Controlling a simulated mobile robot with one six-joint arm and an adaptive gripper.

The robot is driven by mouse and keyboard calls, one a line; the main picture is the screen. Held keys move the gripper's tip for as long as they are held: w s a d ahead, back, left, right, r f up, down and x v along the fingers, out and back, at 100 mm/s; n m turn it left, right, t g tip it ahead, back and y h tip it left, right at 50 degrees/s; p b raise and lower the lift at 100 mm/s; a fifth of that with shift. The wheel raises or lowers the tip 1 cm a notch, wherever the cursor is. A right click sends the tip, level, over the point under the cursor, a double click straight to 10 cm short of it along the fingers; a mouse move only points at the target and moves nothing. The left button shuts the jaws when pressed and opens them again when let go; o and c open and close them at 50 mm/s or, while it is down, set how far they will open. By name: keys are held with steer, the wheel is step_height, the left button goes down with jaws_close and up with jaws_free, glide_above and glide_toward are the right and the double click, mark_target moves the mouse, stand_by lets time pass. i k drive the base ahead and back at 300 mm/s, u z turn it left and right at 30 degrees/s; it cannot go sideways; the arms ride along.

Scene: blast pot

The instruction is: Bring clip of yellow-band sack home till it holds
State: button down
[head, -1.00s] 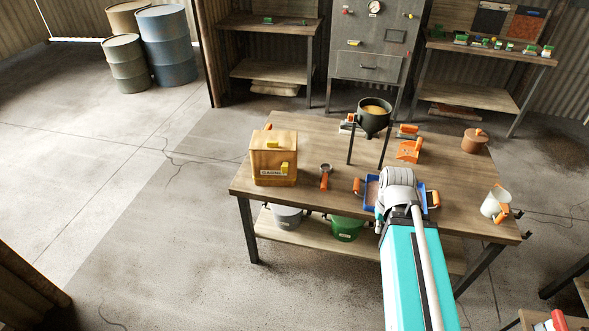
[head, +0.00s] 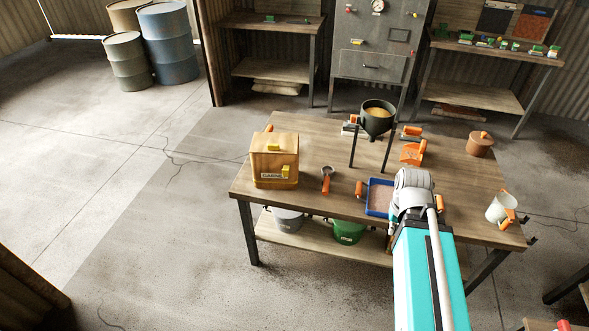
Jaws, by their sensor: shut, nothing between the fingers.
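The tan sack (head: 274,168) stands upright at the left end of the wooden table. It has a printed label, a yellow clip (head: 273,148) near its top and a small yellow piece (head: 286,171) on its front. Whether the clip is fully seated is too small to tell. My arm reaches in from the lower right over the table's front, well to the right of the sack. My gripper's fingers are hidden behind my wrist.
A blue tray (head: 372,205) with orange handles lies partly behind my arm. A scoop (head: 326,180), a funnel on a stand (head: 377,118), an orange scoop (head: 411,153), a brown pot (head: 480,145) and a white jug (head: 502,208) also stand on the table (head: 447,168). Buckets sit below.

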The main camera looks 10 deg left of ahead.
mark_target(286, 168)
steer(key=i, duration=0.9)
steer(key=u, duration=0.05)
